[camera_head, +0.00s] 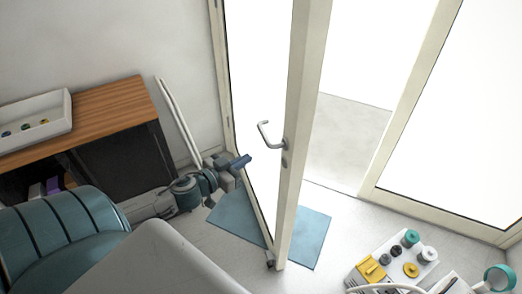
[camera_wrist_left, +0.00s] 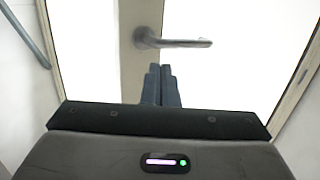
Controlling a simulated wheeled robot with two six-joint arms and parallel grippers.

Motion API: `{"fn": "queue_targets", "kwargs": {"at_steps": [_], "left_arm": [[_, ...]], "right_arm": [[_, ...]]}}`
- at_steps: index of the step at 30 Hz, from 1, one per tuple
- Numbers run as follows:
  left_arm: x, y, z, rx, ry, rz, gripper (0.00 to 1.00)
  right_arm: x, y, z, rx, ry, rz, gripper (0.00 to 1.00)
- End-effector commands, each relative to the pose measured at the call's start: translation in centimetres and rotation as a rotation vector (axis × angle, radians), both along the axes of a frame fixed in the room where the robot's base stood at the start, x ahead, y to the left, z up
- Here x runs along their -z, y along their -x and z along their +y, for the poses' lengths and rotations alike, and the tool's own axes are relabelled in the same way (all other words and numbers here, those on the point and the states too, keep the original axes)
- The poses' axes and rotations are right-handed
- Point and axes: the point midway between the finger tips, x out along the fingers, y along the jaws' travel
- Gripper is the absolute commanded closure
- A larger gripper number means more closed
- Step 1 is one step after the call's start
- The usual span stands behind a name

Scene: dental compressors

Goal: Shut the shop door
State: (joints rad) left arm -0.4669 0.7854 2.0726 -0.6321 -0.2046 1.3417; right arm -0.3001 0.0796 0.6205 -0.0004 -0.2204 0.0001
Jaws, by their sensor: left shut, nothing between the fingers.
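The shop door (camera_head: 297,120) is a glass door with a pale frame. It stands open, swung into the room, with its free edge toward me. A metal lever handle (camera_head: 268,137) sits on its left face. My left gripper (camera_head: 243,161) is shut and empty, to the left of the door, slightly below the handle. In the left wrist view the closed fingers (camera_wrist_left: 161,84) point at the door, and the handle (camera_wrist_left: 172,40) shows just beyond and above their tips. I cannot tell whether the fingertips touch the door. My right gripper is not seen.
The open doorway (camera_head: 352,130) is right of the door. A blue mat (camera_head: 312,235) lies under the door. A wooden-topped cabinet (camera_head: 105,105) with a white tray (camera_head: 38,122) stands left. A white tray (camera_head: 362,271) with coloured items is at lower right.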

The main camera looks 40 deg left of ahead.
Motion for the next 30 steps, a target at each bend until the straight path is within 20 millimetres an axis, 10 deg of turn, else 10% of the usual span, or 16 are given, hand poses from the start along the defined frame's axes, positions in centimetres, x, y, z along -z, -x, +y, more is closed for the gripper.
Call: {"fn": "queue_targets", "kwargs": {"at_steps": [30], "left_arm": [[0.9,-6.9,-1.1,0.001,0.003,-0.003,1.0]], "right_arm": [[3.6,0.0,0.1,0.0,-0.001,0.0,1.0]]}}
